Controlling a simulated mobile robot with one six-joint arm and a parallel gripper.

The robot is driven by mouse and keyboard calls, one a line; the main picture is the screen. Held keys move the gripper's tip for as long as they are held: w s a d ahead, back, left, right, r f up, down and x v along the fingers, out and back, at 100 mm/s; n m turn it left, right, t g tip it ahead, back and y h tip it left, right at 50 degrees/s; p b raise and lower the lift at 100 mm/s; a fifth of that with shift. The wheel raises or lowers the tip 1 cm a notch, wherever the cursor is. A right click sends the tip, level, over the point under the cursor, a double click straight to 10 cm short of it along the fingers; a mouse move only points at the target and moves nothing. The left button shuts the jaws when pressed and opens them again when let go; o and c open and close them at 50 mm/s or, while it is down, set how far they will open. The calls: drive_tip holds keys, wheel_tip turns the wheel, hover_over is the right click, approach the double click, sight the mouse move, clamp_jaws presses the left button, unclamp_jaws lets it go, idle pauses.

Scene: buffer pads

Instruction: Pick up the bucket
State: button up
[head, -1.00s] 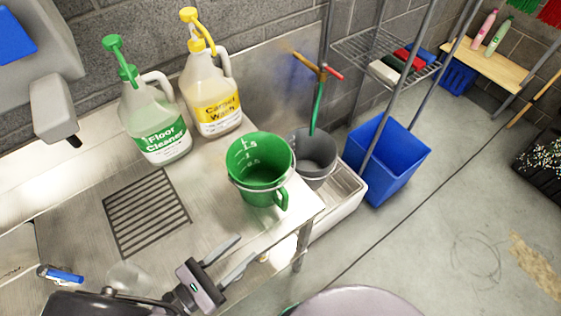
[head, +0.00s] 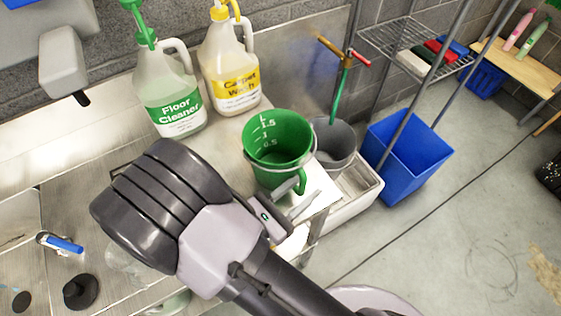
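A green bucket (head: 277,150) with white measuring marks, a thin wire bail and a side handle stands upright near the right end of the steel counter (head: 45,185). A grey bucket (head: 335,140) stands behind it to the right, lower down, and a larger blue bucket (head: 408,155) is on the floor. My gripper (head: 298,200) is just in front of the green bucket, close to its side handle. Its fingers look apart, with nothing held. I cannot tell whether they touch the handle. My arm hides part of the counter.
A floor cleaner jug (head: 172,95) and a carpet wash jug (head: 232,70) stand behind the green bucket to the left. A wire shelf cart (head: 400,35) is at the back right. The floor (head: 440,240) at right is open.

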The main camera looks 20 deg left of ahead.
clamp_jaws()
idle(1.4)
